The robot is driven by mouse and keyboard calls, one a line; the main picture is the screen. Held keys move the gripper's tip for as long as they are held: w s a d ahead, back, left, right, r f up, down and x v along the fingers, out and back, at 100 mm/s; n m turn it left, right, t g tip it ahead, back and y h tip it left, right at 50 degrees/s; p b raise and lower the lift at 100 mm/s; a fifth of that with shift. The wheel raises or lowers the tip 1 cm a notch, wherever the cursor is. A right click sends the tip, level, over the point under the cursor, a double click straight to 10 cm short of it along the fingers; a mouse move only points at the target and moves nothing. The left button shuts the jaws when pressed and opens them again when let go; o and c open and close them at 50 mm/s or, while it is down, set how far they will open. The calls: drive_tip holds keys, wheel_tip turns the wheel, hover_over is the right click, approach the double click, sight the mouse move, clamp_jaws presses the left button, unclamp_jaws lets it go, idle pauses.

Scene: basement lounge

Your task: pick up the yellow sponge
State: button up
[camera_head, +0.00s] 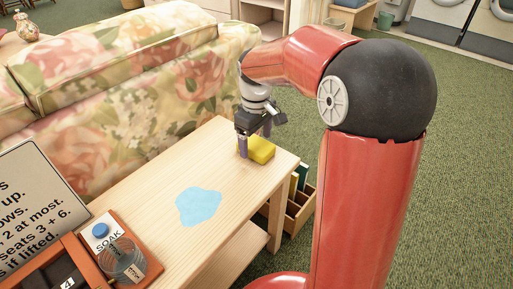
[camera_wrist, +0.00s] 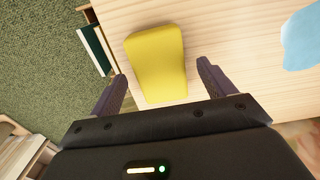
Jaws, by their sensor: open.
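The yellow sponge (camera_head: 260,150) lies on the wooden table near its far right corner. In the wrist view the sponge (camera_wrist: 157,62) is a rounded block lying between the lines of my two fingers. My gripper (camera_head: 256,142) points down at the sponge, with one finger on its left side in the head view. In the wrist view my gripper (camera_wrist: 160,85) is open, with a finger on each side of the sponge and gaps between. I cannot tell how far the fingertips are above the tabletop.
A blue puddle-like patch (camera_head: 199,206) lies on the table (camera_head: 160,187). A floral sofa (camera_head: 120,70) borders the table. A wooden box with books (camera_head: 300,205) stands below the right end.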

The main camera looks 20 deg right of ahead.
sight(256, 143)
wheel_tip(256, 143, down, 2)
drive_tip(key=c, duration=1.1)
drive_tip(key=shift+o, duration=0.2)
drive_tip(key=shift+r, duration=0.1)
wheel_tip(256, 143, up, 20)
drive_tip(key=p, duration=0.2)
drive_tip(key=shift+p, duration=0.35)
